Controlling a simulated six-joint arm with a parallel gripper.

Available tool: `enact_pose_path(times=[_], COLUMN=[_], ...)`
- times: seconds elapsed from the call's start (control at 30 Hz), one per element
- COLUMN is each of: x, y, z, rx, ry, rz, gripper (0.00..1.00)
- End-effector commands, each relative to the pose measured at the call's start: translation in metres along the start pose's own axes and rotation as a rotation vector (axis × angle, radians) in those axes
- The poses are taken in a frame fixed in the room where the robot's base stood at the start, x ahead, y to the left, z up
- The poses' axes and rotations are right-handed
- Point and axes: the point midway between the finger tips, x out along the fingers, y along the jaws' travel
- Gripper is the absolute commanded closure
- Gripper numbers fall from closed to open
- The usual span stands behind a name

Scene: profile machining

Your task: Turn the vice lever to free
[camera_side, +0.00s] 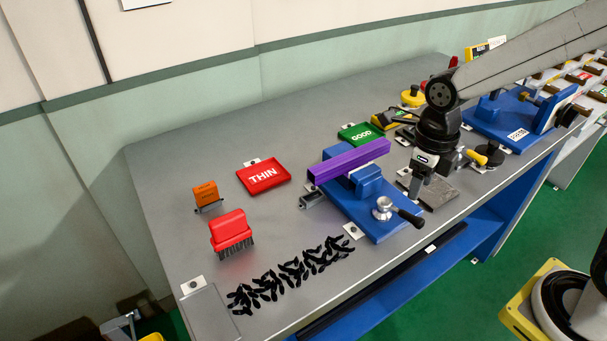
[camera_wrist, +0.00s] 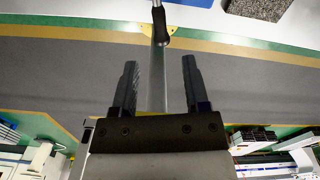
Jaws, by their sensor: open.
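The blue vice (camera_side: 368,222) stands on the bench with a long purple profile (camera_side: 350,160) lying across its jaws. Its lever has a round silver hub and a black grip (camera_side: 410,217) that points to the right, toward the bench's front edge. My gripper (camera_side: 420,190) points down just beyond the lever in the side view, apart from it as far as I can tell. In the wrist view my two dark fingers (camera_wrist: 160,85) are spread apart. A black grip (camera_wrist: 160,25) on a silver rod shows ahead of them. A grey strip runs between the fingers; I cannot tell what it is.
A red THIN tray (camera_side: 264,176), a green GOOD tray (camera_side: 361,134), an orange block (camera_side: 206,195) and a red brush (camera_side: 231,231) stand on the bench. Black shavings (camera_side: 290,274) lie left of the vice. A second blue fixture (camera_side: 505,118) stands right of my gripper.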

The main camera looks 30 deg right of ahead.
Motion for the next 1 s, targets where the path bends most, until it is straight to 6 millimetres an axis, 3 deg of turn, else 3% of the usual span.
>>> enact_pose_path(times=[0.07,0.1,0.27,0.57,1.0], x=[0.0,0.0,0.0,-0.002,-0.007], y=[0.0,0.0,-0.001,-0.011,-0.038], z=[0.0,0.0,0.0,0.001,0.001], rx=[0.0,0.0,-0.011,-0.17,-0.616], ry=[0.0,0.0,0.0,0.008,0.0], rz=[0.0,0.0,0.002,0.024,0.095], gripper=[0.41,0.48,0.98,1.0,1.0])
